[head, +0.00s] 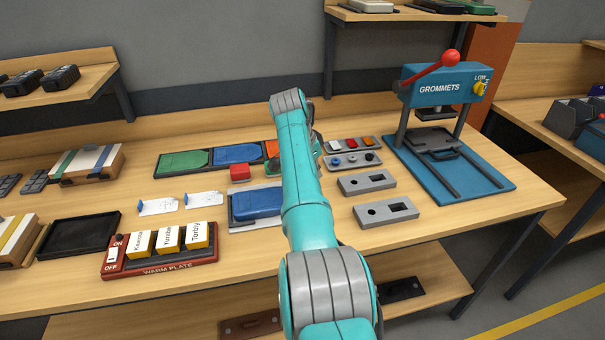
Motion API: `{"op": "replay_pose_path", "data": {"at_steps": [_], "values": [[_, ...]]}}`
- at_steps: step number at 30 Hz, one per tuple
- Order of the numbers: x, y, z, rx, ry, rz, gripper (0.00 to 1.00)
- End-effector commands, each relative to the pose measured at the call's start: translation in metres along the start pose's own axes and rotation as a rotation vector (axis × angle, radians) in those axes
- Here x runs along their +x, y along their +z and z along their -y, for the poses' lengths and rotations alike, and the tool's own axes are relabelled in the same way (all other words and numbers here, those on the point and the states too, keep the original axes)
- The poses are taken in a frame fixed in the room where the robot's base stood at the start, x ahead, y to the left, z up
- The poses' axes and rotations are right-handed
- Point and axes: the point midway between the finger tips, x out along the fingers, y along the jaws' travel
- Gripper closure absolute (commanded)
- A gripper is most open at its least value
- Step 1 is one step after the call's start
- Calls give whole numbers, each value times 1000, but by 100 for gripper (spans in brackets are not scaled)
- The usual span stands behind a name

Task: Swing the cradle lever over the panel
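The blue GROMMETS press (446,84) stands at the right of the bench, with a red-knobbed lever (435,67) slanting up to the right. On its base is a dark cradle-like plate (430,138) between two dark rails; I cannot make out a separate cradle lever or a panel there. A blue panel-like piece (256,204) lies on a grey plate left of my arm, partly covered by it. Green (183,163) and blue (237,153) flat pieces lie behind it. My gripper is hidden behind my own teal arm, so its fingers do not show.
Two grey blocks with holes (367,183) and trays of small coloured parts (350,161) lie between my arm and the press. A red warm plate (161,262) with yellow labelled boxes and a black tray (84,234) are at the left. Some front-right bench is bare.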

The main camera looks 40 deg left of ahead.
Motion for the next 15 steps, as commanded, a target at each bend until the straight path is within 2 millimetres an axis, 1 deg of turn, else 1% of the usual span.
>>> {"op": "replay_pose_path", "data": {"at_steps": [1, 2, 3, 9, 12, 15], "values": [[3, -13, -8, 6, 1, -1, 100], [1, -18, -10, 5, -1, -1, 100], [-12, -14, -6, 1, -4, -3, 100], [-53, -14, -3, 2, -2, -2, 100], [-70, -14, -2, 2, -2, -2, 100], [-83, -15, -1, 3, -1, -2, 100]]}}
